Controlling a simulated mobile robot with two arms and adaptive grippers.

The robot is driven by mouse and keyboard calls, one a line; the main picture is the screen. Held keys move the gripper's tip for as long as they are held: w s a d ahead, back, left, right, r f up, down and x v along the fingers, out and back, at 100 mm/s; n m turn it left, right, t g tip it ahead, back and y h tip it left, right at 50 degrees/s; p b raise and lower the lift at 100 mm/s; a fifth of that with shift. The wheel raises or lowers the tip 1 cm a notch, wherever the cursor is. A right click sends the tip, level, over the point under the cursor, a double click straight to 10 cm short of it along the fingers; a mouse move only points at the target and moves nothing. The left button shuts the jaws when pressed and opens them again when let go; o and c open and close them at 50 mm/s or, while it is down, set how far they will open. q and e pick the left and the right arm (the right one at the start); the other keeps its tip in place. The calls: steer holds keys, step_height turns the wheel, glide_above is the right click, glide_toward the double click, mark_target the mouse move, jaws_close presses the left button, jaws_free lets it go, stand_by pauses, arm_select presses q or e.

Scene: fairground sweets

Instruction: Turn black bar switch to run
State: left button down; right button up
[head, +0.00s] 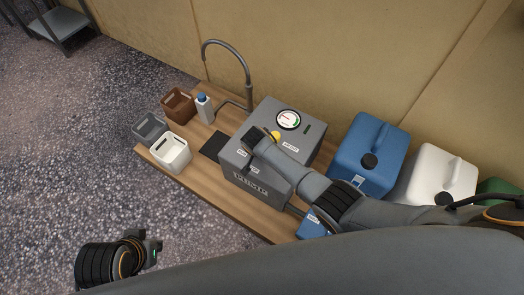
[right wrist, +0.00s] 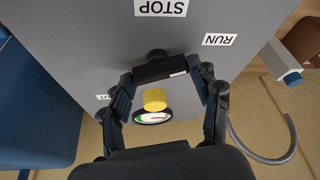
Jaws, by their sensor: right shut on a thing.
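The grey machine (head: 262,187) stands on a wooden table. In the right wrist view, a black bar switch (right wrist: 160,70) on its grey face (right wrist: 100,45) lies between the fingers of my right gripper (right wrist: 166,74), which is shut on it. The bar lies roughly across the picture. The STOP label (right wrist: 161,8) is above it and the RUN label (right wrist: 218,40) up and right, both upside down here. In the head view my right gripper (head: 252,137) hides the switch. My left gripper (head: 154,250) is low at left, off the table; its fingers are unclear.
A yellow knob (right wrist: 154,99) and a gauge (head: 288,120) are on the machine near my right gripper. A blue canister (head: 371,147) and a white canister (head: 437,178) stand to the right. A bottle (head: 204,109), tap (head: 247,75) and white bin (head: 170,153) are left.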

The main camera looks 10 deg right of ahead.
steer(key=shift+s+f, duration=0.1)
steer(key=shift+s, duration=0.05)
stand_by(0.3)
steer(key=o, duration=1.1)
steer(key=shift+o, duration=0.2)
steer(key=shift+r, duration=0.2)
steer(key=v, duration=1.1)
steer(key=shift+r, duration=0.35)
